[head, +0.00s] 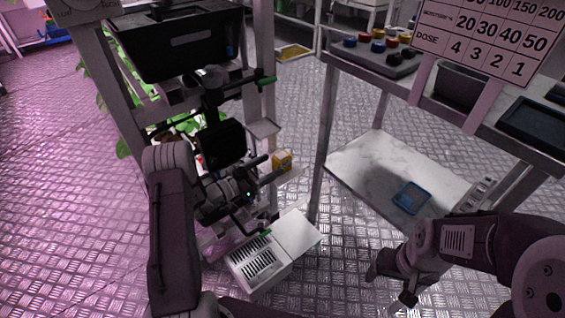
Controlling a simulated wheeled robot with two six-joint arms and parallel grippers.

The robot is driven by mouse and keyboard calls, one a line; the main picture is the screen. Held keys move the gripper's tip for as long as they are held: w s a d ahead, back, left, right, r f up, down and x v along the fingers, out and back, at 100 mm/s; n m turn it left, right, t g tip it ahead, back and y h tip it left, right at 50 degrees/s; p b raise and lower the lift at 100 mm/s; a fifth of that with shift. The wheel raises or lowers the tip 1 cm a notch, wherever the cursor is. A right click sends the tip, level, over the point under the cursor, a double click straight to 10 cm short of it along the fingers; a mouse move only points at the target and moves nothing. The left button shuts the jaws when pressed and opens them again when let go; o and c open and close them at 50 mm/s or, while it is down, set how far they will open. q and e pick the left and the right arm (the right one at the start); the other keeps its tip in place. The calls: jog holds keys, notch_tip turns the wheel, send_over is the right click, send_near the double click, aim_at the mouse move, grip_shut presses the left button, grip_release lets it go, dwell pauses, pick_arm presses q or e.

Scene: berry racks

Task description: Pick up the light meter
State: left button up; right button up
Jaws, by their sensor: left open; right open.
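Part of the shelf is hidden behind the gripper. My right gripper (392,287) is open and empty, low over the floor at the lower right.
A white vented box (258,262) stands on the floor below my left gripper. A metal table (415,100) at the right carries colored knobs, dark trays and a dose sign (490,35). Its white lower shelf (365,160) holds a blue tray (411,198). Plants grow at the left rack.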

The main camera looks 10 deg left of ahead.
aim_at(275, 165)
pick_arm(q)
jog(key=x, duration=0.5)
jog(key=shift+d+f, duration=0.15)
jog(key=shift+d, duration=0.1)
grip_shut()
